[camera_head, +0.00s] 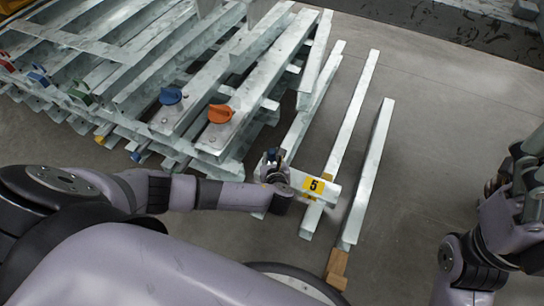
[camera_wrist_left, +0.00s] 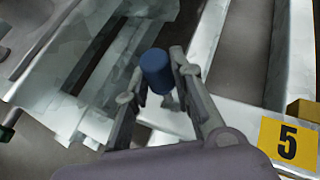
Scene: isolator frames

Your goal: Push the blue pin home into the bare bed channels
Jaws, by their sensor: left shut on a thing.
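My left gripper (camera_head: 273,158) is shut on the blue pin (camera_wrist_left: 156,72), whose round blue head stands up between the fingertips in the left wrist view. The blue pin (camera_head: 270,154) shows small and dark in the head view. It is over the near end of the pale steel channels (camera_head: 299,139), beside the yellow "5" label (camera_head: 314,185). The label also shows in the left wrist view (camera_wrist_left: 288,142). The pin's lower end is mostly hidden, so I cannot tell whether it sits in a hole. My right gripper (camera_head: 527,200) is at the right edge, its fingers unclear.
A stack of steel frames (camera_head: 180,60) fills the upper left, with a blue knob (camera_head: 170,96) and an orange knob (camera_head: 220,113) on top. The grey floor (camera_head: 430,150) is clear beyond.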

